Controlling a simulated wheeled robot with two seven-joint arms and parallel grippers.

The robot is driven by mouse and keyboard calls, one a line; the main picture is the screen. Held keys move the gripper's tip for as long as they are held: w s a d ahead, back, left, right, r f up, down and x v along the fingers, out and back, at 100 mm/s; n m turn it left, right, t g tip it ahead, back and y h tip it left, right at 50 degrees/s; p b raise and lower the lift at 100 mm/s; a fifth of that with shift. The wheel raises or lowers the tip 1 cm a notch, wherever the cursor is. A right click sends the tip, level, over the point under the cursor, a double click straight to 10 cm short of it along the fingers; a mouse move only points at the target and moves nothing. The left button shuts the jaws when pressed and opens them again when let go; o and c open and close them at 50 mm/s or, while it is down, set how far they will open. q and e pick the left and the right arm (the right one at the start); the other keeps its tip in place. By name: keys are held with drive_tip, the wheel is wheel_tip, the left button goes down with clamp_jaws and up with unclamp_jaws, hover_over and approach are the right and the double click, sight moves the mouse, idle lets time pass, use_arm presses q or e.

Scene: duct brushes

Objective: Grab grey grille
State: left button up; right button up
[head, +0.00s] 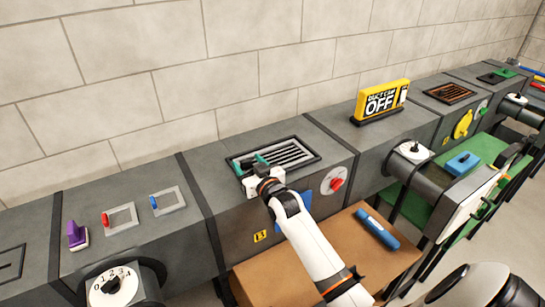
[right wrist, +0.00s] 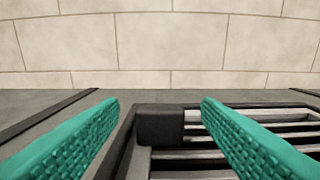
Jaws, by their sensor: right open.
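The grey grille (head: 291,154) has light bars in a dark frame and lies in the top of the grey duct in the head view. Its bars (right wrist: 190,154) also show at the lower right of the right wrist view. My right gripper (head: 250,164) is open, with its teal fingers at the left end of the grille. In the right wrist view the gripper (right wrist: 160,103) has its two fingers spread on either side of a black block (right wrist: 160,124) at the grille's corner. I cannot tell whether the fingers touch it. My left gripper is not in view.
A yellow OFF sign (head: 381,102) stands on the duct to the right, with a brown grille (head: 449,93) beyond it. A red knob (head: 336,184) is on the duct's front. A blue cylinder (head: 378,232) lies on the brown surface below.

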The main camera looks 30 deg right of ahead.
drive_tip(key=shift+w+d+f, duration=0.1)
drive_tip(key=shift+w+f, duration=0.05)
drive_tip(key=shift+w, duration=1)
drive_tip(key=shift+s, duration=0.1)
drive_tip(key=c, duration=1.3)
drive_tip(key=shift+o, duration=0.2)
